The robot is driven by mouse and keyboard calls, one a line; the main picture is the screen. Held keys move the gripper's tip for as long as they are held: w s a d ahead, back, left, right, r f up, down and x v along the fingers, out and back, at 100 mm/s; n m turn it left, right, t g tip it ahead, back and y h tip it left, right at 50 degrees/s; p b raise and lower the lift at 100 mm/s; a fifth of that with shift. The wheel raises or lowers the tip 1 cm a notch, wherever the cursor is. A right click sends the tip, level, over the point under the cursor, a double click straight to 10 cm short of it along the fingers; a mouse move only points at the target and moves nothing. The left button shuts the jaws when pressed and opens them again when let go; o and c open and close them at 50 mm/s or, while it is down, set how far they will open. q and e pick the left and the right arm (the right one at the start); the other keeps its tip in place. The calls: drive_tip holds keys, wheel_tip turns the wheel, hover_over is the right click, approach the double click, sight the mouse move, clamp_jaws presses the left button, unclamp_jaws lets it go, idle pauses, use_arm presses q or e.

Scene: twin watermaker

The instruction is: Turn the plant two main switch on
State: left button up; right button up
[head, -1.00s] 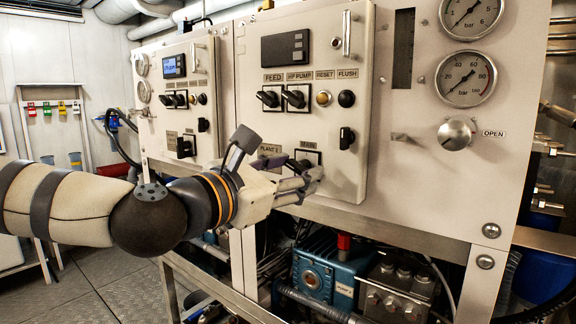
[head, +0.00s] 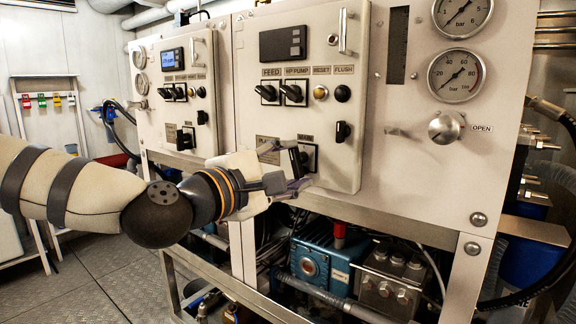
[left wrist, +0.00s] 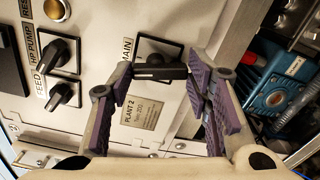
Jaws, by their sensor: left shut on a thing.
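The plant two main switch (head: 309,157) is a black rotary handle on a dark square plate, under the MAIN label on the nearer panel. It also shows in the left wrist view (left wrist: 160,70), its handle lying between my fingertips. My left gripper (head: 285,168) comes in from the left and is shut on this handle, one finger above and one below. The left wrist view shows the purple-padded fingers (left wrist: 160,75) at the handle's two ends. The PLANT 2 plate (left wrist: 138,112) is beside the switch. My right gripper is not in view.
Above are the FEED knob (head: 268,92), the HP PUMP knob (head: 293,92), the RESET button (head: 320,92) and the FLUSH button (head: 342,93). A black knob (head: 342,131) sits close right of the switch. A blue pump (head: 320,262) stands below; a similar panel (head: 185,60) is farther left.

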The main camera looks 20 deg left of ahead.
use_arm(q)
drive_tip(key=shift+a+m, duration=0.1)
drive_tip(key=shift+m, duration=1.4)
drive_tip(key=shift+r, duration=0.1)
drive_tip(key=o, duration=1.2)
drive_tip(key=shift+w, duration=0.15)
drive_tip(key=shift+c, duration=0.2)
drive_tip(key=v, duration=0.7)
drive_tip(key=shift+s, duration=0.25)
